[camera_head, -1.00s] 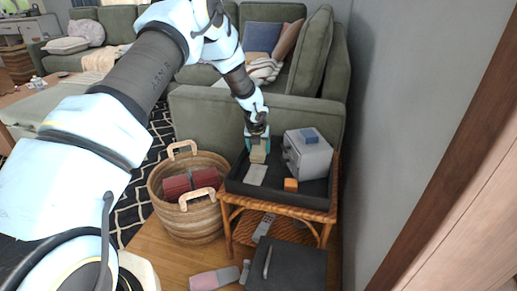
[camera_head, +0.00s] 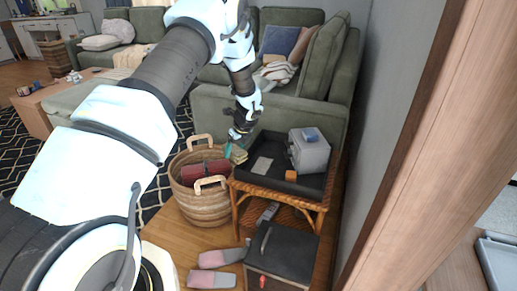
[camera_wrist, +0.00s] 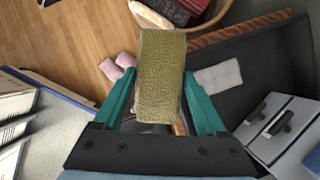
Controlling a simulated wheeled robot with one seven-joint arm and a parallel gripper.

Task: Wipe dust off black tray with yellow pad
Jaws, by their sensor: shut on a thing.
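My gripper (camera_head: 236,140) has teal fingers and is shut on the yellow pad (camera_head: 240,155), a rough block that fills the middle of the wrist view (camera_wrist: 162,75). The pad is at the tray's left edge, beside the basket; whether it touches the tray I cannot tell. The black tray (camera_head: 282,184) sits on a wicker side table and also shows in the wrist view (camera_wrist: 275,62). A pale grey dust patch (camera_head: 262,165) lies on its floor, right of the pad, and shows in the wrist view too (camera_wrist: 217,76).
On the tray stand a grey box (camera_head: 310,155) with a blue block (camera_head: 311,134) on top, and an orange cube (camera_head: 290,176). A wicker basket (camera_head: 203,207) holding red things is close on the left. The green sofa (camera_head: 300,110) is behind, a wall at right.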

